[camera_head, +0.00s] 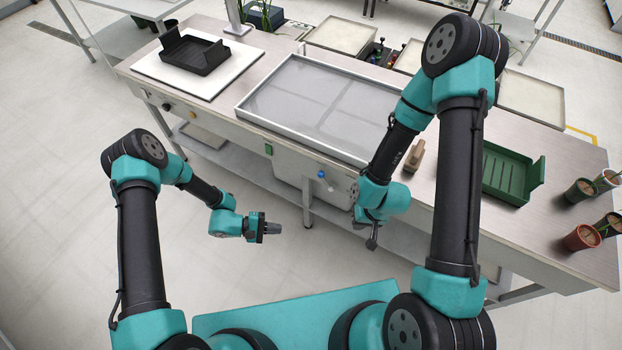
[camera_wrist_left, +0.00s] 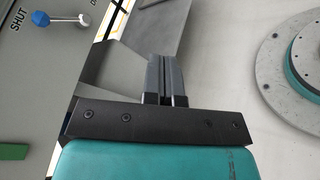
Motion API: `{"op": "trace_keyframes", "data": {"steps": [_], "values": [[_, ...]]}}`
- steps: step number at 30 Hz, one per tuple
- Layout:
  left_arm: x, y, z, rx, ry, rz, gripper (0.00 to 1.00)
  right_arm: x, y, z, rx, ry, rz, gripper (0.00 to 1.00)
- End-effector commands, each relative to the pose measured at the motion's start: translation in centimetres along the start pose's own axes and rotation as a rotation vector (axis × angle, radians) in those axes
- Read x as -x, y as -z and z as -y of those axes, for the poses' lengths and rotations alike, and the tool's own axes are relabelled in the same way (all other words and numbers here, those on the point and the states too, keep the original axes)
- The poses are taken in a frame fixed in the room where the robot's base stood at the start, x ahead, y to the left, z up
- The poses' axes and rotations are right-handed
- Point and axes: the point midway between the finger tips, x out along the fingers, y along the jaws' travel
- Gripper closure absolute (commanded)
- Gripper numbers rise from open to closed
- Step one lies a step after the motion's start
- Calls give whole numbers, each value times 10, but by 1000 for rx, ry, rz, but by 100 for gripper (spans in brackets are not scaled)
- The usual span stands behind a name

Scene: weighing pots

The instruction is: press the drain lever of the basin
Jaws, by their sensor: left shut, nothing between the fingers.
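The basin (camera_head: 297,137) is a wide, shallow grey tray with a pale rim, set in the bench top. On the bench front below it is the lever with a blue knob (camera_head: 321,174) and a pale end (camera_head: 331,188). In the left wrist view the blue knob (camera_wrist_left: 41,19) shows at upper left beside the word SHUT. My left gripper (camera_head: 277,228) is shut and empty, in the air in front of the bench, below and left of the lever and apart from it. Its closed fingers (camera_wrist_left: 166,75) show in the wrist view. My right gripper (camera_head: 372,240) points down; its fingers are too small to judge.
A green button (camera_head: 268,149) is on the bench front, left of the lever. A black tray (camera_head: 193,54) sits on a white board at the left. A green tray (camera_head: 508,175) and several potted plants (camera_head: 582,237) stand at the right. The floor before the bench is clear.

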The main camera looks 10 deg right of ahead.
Motion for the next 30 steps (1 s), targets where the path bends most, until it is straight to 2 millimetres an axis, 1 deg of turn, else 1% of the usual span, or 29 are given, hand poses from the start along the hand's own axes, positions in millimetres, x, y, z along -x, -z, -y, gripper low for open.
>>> {"op": "trace_keyframes", "data": {"steps": [1,3,6,9,13,16,19,30], "values": [[-6,10,-8,-12,-71,2,100,0,0,0,0,0,0,100],[-12,22,-23,-38,-177,2,100,0,0,0,0,0,0,100],[-18,40,-43,-84,-331,-10,100,0,0,0,0,0,0,100],[-19,57,-62,-139,-479,-32,100,0,0,0,0,0,0,100],[-16,73,-80,-207,-634,-65,100,0,0,0,0,0,0,100],[-13,80,-88,-242,-706,-84,100,0,0,0,0,0,0,100],[-11,83,-92,-259,-740,-93,100,0,0,0,0,0,0,100],[-11,83,-93,-261,-743,-94,100,0,0,0,0,0,0,100]]}}
